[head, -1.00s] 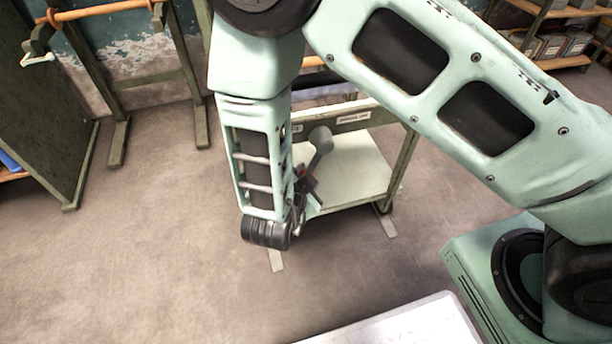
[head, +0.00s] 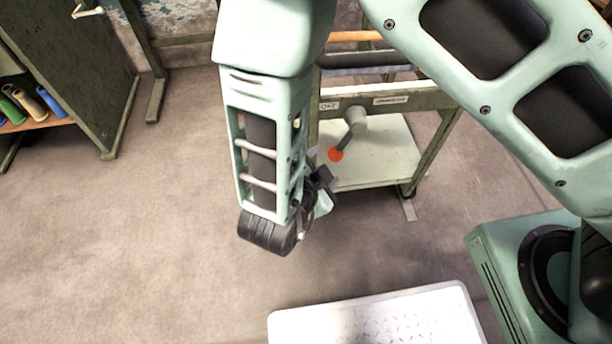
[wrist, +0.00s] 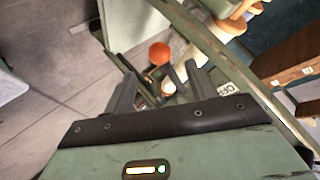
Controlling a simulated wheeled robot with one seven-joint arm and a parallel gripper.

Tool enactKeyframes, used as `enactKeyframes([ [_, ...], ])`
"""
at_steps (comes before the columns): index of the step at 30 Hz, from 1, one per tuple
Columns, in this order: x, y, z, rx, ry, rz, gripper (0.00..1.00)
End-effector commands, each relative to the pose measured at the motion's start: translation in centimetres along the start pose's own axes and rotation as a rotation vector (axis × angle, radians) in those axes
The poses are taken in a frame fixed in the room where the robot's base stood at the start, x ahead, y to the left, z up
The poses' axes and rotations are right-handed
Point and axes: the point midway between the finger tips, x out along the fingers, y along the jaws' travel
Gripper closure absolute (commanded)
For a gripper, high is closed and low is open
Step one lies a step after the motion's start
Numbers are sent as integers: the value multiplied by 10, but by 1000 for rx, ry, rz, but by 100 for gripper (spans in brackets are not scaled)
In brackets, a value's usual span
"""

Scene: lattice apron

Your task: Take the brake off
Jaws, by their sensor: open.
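The brake lever (head: 346,139) is a dark arm on a grey round hub (head: 355,119) on the cart's front rail. It slants down and left to an orange-red ball knob (head: 335,155). An "OFF" label (head: 329,106) sits on the rail up and left of the hub. My gripper (head: 322,172) is just below and left of the knob, partly hidden by my wrist. In the wrist view my gripper (wrist: 152,70) is open and empty, and the knob (wrist: 160,53) shows near the fingertips, between their lines. I cannot tell whether either finger touches it.
The cart (head: 438,145) has a pale lower shelf (head: 375,155). A second label (head: 391,100) is further right on its rail, too small to read. A white patterned surface (head: 370,315) is at the near edge. A dark green shelf unit (head: 85,60) stands left. The floor between is clear.

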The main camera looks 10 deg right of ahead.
Motion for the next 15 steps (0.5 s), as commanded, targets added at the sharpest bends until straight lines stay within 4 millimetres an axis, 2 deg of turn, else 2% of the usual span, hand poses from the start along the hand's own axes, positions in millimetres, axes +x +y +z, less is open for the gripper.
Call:
enactKeyframes([
  [1,-15,-3,-2,0,-3,-2,43],
  [6,-51,-2,-1,0,-3,-3,43],
  [10,-71,-1,0,-1,-2,-1,43],
  [15,-84,-1,0,0,-1,-1,43],
])
